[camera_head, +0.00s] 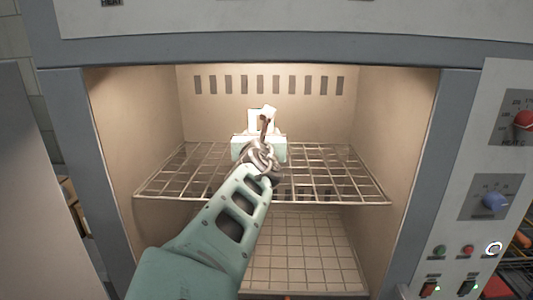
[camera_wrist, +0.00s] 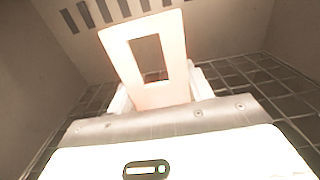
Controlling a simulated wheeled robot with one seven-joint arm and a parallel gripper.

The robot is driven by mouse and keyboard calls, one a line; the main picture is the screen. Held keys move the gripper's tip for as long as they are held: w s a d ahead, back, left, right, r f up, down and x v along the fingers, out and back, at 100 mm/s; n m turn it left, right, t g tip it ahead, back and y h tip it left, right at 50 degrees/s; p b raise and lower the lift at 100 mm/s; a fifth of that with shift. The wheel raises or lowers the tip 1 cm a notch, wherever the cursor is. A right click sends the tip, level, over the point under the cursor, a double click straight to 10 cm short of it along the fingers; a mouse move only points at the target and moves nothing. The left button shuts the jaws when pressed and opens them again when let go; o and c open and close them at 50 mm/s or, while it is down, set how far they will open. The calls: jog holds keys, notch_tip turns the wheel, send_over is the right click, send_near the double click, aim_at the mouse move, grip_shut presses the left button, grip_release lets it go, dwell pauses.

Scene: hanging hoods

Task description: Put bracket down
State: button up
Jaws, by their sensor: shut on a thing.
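The bracket is a pale flat plate with a rectangular opening. In the wrist view the bracket (camera_wrist: 175,60) stands up from between the fingers, leaning slightly left at its top. In the head view the bracket (camera_head: 253,118) shows small inside the lit oven chamber, in front of the back wall. My gripper (camera_head: 260,135) is shut on its lower part, and the gripper also shows in the wrist view (camera_wrist: 160,98). The wire shelf (camera_head: 335,175) lies around and below my gripper. Whether the bracket touches the shelf is hidden by the gripper and wrist.
The oven's side walls (camera_head: 400,120) and slotted back wall (camera_head: 225,110) enclose the gripper. The shelf looks bare on both sides. A lower grid (camera_head: 300,260) lies beneath it. A control panel (camera_head: 490,205) with knobs and buttons is outside at right.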

jog(key=shift+f+p, duration=0.35)
jog(key=shift+f, duration=2.05)
jog(key=o, duration=1.3)
jog(key=shift+f, duration=0.1)
